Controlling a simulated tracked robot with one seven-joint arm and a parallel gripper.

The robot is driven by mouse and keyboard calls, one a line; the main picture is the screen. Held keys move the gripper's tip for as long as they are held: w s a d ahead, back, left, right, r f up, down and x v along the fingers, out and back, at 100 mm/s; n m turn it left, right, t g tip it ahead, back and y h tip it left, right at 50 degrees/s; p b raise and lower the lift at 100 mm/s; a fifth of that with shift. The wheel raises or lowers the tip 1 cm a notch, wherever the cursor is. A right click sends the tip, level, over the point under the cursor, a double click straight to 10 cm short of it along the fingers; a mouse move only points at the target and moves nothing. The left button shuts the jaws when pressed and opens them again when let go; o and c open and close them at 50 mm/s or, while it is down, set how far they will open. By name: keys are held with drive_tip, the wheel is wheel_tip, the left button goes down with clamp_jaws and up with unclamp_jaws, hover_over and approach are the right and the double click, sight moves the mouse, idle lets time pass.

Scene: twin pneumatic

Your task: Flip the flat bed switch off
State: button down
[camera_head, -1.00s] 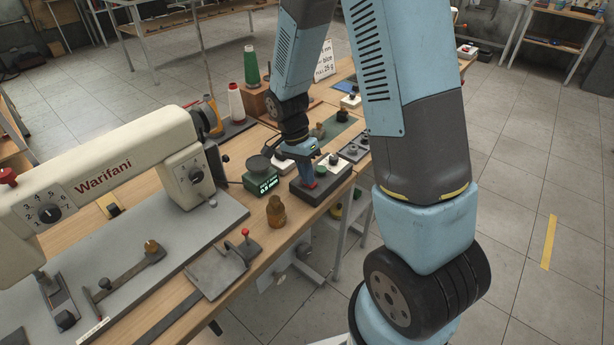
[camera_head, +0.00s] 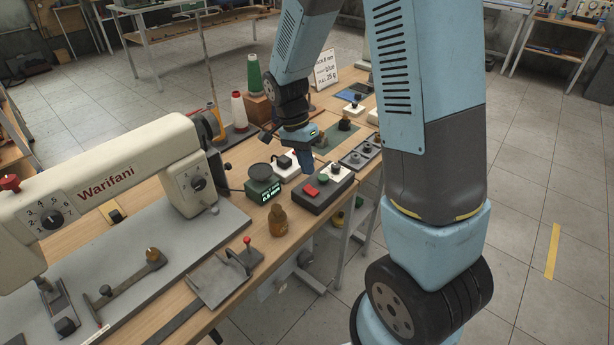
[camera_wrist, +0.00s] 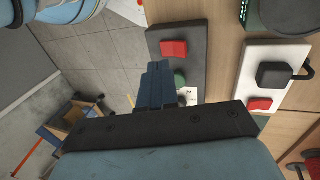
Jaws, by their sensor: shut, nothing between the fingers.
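A dark grey switch box (camera_head: 325,196) lies on the bench's right part, with a red rocker (camera_head: 311,191), a green button (camera_head: 323,178) and a knob on a white plate. In the wrist view, its dark top (camera_wrist: 195,59) shows with the red rocker (camera_wrist: 173,49) and part of the green button (camera_wrist: 181,77). I cannot read which switch belongs to the flat bed machine. My gripper (camera_head: 308,172) is shut and empty, just above and behind the box; it also shows in the wrist view (camera_wrist: 158,68) and partly hides the box. I see no contact.
A white box (camera_head: 286,169) with a black block stands behind, and a scale (camera_head: 263,188) to the left. A brown bottle (camera_head: 278,221) stands in front. The Warifani sewing machine (camera_head: 110,180) fills the left.

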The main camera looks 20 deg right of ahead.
wheel_tip(320, 180, up, 8)
idle(0.4)
drive_tip(key=s+d+r+n+t+y, duration=0.1)
drive_tip(key=s+d+r+n+t, duration=0.2)
drive_tip(key=s+r, duration=0.5)
drive_tip(key=s+d+r+n+t+y, duration=0.1)
drive_tip(key=s+d+r+n+t, duration=0.3)
drive_tip(key=s+r+n, duration=0.4)
drive_tip(key=shift+s+r+t, duration=0.5)
drive_tip(key=shift+s+t, duration=0.1)
drive_tip(key=shift+t, duration=0.2)
